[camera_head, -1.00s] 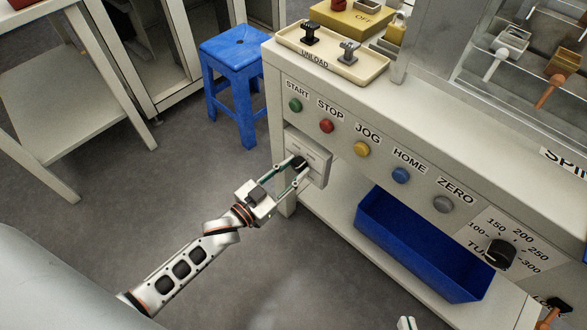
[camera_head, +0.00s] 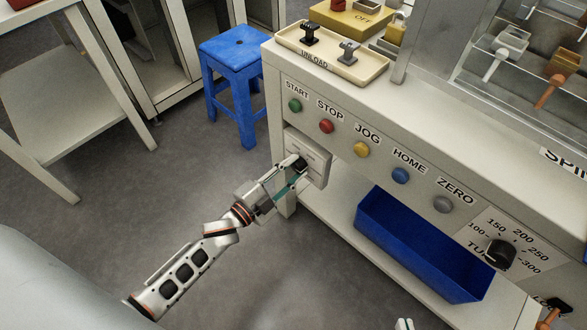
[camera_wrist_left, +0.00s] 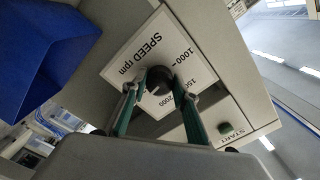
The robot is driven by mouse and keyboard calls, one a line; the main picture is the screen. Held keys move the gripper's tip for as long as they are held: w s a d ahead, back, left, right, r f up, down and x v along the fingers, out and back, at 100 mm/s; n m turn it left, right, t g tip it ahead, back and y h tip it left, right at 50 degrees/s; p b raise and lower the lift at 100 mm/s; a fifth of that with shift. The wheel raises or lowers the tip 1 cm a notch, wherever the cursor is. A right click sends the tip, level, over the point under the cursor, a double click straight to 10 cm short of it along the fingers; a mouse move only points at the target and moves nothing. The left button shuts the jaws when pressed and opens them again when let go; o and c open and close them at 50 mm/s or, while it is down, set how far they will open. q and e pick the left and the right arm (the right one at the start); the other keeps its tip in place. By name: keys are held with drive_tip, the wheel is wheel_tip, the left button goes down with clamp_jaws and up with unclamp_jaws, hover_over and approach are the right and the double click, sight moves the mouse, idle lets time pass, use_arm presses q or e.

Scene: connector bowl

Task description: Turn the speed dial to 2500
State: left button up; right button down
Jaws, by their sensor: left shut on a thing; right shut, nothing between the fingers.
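The speed dial (camera_wrist_left: 159,80) is a dark round knob on a white plate (camera_wrist_left: 128,58) marked "SPEED rpm", with 1000 and 2000 readable in the left wrist view. Another marking near 1500 is partly covered by a finger, and 2500 is not visible. My left gripper (camera_wrist_left: 160,88) is shut on the dial, a finger on each side. In the head view my left gripper (camera_head: 286,177) reaches the dial from the lower left, covering most of it. I cannot read the dial's pointer. Only a fingertip of my right gripper (camera_head: 405,324) shows at the bottom edge.
The panel has START (camera_head: 295,105), STOP, JOG, HOME and ZERO buttons in a row, and a black TURN-like knob (camera_head: 501,252) at the right. A blue bin (camera_head: 420,250) stands on the lower shelf. A blue stool (camera_head: 236,50) stands behind the bench corner.

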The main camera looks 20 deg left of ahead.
use_arm(q)
drive_tip(key=shift+m, duration=0.7)
drive_tip(key=o, duration=1.1)
drive_tip(key=shift+s+a, duration=0.1)
drive_tip(key=shift+s, duration=0.05)
drive_tip(key=v, duration=1.1)
drive_tip(key=shift+s, duration=0.4)
drive_tip(key=shift+a, duration=0.1)
